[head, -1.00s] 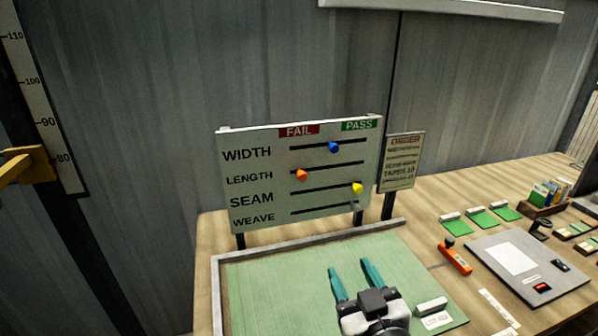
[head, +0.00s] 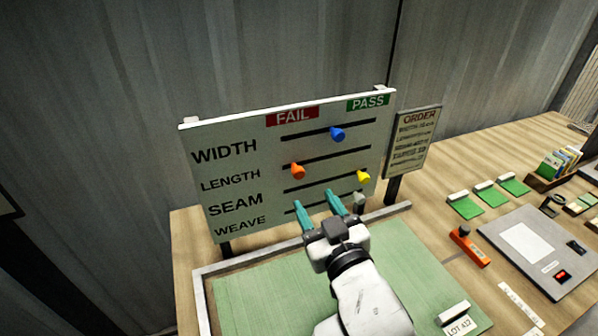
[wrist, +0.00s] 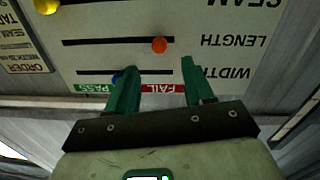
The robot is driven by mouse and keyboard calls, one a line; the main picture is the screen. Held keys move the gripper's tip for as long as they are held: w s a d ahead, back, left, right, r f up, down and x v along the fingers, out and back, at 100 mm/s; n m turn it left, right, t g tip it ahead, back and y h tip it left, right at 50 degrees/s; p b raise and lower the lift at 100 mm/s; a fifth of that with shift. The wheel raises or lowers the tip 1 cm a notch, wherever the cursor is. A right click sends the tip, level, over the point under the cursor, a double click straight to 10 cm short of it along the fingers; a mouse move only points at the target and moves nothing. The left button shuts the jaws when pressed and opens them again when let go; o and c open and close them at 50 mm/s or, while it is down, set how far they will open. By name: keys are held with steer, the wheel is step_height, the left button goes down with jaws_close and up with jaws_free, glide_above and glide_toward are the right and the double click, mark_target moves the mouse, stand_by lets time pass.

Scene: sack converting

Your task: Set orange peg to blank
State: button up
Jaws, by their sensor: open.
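The orange peg (head: 298,171) sits near the left end of the LENGTH slot on the upright white board (head: 232,142), on the FAIL side. My gripper (head: 314,198) is open and empty, in front of the lower part of the board in the head view. In the upside-down wrist view, the orange peg (wrist: 159,45) shows beyond and between the fingertips (wrist: 157,66), apart from them. The blue peg (head: 337,133) is near the middle of the WIDTH slot and partly hidden by a finger in the wrist view. The yellow peg (head: 363,176) is toward the right end of the SEAM slot.
An order sign (head: 412,140) stands just right of the board. A green mat (head: 262,300) with a raised rim lies below. Green cards, an orange tool (head: 469,246) and a grey panel (head: 540,252) lie to the right on the wooden table.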

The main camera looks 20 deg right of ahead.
mark_target(300, 176)
steer(key=w, duration=0.3)
steer(key=w+p, duration=0.1)
steer(key=w, duration=0.5)
steer(key=shift+d, duration=0.25)
steer(key=shift+s, duration=0.1)
jaws_close()
